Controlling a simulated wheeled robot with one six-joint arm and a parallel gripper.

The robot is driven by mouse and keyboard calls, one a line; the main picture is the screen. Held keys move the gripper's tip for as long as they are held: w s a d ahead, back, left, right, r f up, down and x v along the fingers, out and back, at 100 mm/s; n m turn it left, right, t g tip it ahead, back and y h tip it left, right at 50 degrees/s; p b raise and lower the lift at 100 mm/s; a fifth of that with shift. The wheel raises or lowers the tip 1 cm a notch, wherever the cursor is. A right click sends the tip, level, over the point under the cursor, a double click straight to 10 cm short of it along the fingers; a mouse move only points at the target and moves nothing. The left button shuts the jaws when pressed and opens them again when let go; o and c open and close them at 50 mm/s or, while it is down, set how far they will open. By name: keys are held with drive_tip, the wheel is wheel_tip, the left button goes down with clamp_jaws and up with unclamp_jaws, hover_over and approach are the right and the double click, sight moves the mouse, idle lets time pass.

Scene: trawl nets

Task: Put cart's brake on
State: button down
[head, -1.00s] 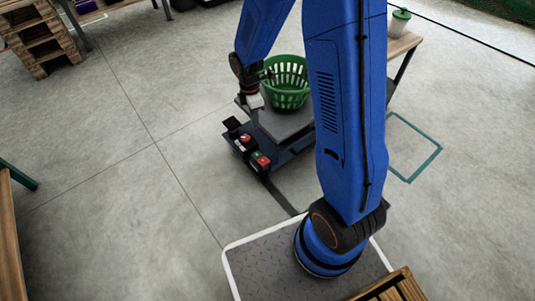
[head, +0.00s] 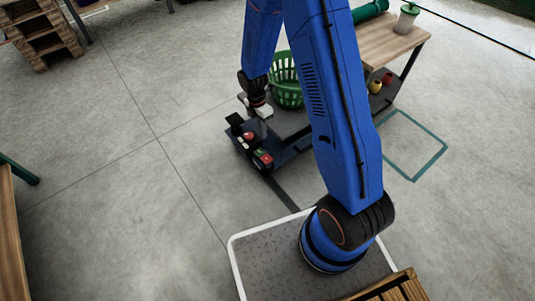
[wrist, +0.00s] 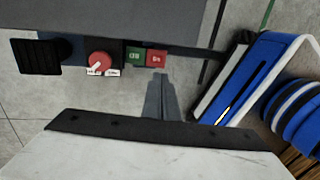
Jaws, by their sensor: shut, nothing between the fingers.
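The cart (head: 286,152) is a low dark platform with a grey deck and a green basket (head: 287,92) on it. On its near end sit a black pad (head: 235,120), a red knob (head: 249,135) and a green-and-red switch (head: 262,157). In the wrist view the black pad (wrist: 38,57) is at left, the red knob (wrist: 98,62) has white labels below it, and the green-and-red switch (wrist: 146,57) has small white lettering. My gripper (wrist: 160,78) is shut and empty, its fingertips just below the switch in that picture. Whether they touch anything I cannot tell.
A wooden table (head: 385,38) with a lidded cup (head: 407,17) stands beyond the cart at right. A teal outline (head: 415,145) marks the floor. Wooden pallets (head: 40,35) stand at far left. The floor left of the cart is clear.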

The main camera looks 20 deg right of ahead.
approach(270, 162)
drive_tip(key=f, duration=0.6)
drive_tip(key=shift+w, duration=0.25)
idle(0.3)
drive_tip(key=shift+s+d+f, duration=0.2)
drive_tip(key=shift+s+f, duration=0.25)
drive_tip(key=shift+s, duration=0.15)
drive_tip(key=shift+s+d+f, duration=0.2)
drive_tip(key=shift+s+f, duration=0.25)
drive_tip(key=shift+s, duration=0.1)
drive_tip(key=shift+r, duration=0.15)
wheel_tip(270, 162, up, 14)
drive_tip(key=s, duration=0.2)
drive_tip(key=shift+s+d+f, duration=0.25)
drive_tip(key=shift+s+d, duration=0.15)
drive_tip(key=shift+d, duration=0.05)
